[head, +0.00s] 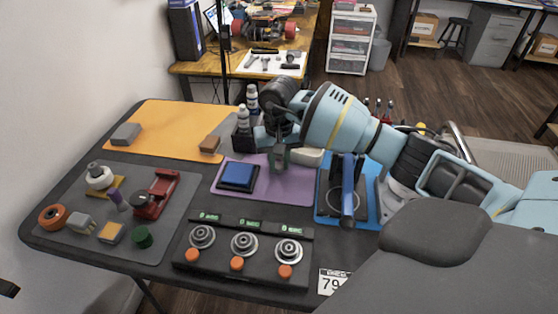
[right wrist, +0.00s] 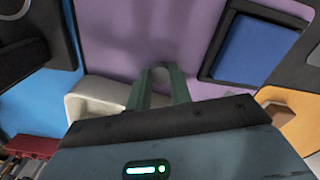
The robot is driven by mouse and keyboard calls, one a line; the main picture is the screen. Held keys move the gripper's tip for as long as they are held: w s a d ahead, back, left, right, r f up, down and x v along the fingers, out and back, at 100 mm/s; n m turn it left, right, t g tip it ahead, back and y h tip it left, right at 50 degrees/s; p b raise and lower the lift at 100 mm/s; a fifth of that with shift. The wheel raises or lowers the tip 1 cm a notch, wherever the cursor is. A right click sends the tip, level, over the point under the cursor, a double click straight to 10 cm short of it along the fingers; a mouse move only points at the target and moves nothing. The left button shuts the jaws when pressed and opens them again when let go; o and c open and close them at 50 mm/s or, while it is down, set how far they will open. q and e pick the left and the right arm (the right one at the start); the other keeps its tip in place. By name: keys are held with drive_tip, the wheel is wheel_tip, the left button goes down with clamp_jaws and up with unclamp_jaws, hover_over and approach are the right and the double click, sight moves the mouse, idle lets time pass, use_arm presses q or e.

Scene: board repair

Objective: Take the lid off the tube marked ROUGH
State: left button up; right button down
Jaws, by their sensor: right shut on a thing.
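Two pale bottle-like tubes with grey tops, a nearer one (head: 243,119) and a farther one (head: 252,97), stand upright at the back of the table. I cannot read ROUGH on either, and my right arm hides part of that area. My right gripper (head: 280,157) is right of the tubes, above the purple mat (head: 300,185). Its fingers point down in the head view. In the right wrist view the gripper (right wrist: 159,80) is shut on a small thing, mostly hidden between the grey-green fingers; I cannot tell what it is. My left gripper is not in view.
A blue square pad (head: 238,176) lies on the purple mat. A pale block (head: 308,157) is close beside my right gripper. A dial panel (head: 243,262) lies in front. The grey mat (head: 75,185) at left holds several parts; the orange mat (head: 165,125) has free room.

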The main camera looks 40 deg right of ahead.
sight(279, 166)
drive_tip(key=shift+f, duration=0.15)
drive_tip(key=c, duration=1.3)
unclamp_jaws()
drive_tip(key=shift+o, duration=0.2)
drive_tip(key=shift+r, duration=0.35)
wheel_tip(279, 166, up, 12)
drive_tip(key=shift+f+p, duration=0.15)
drive_tip(key=shift+p, duration=0.15)
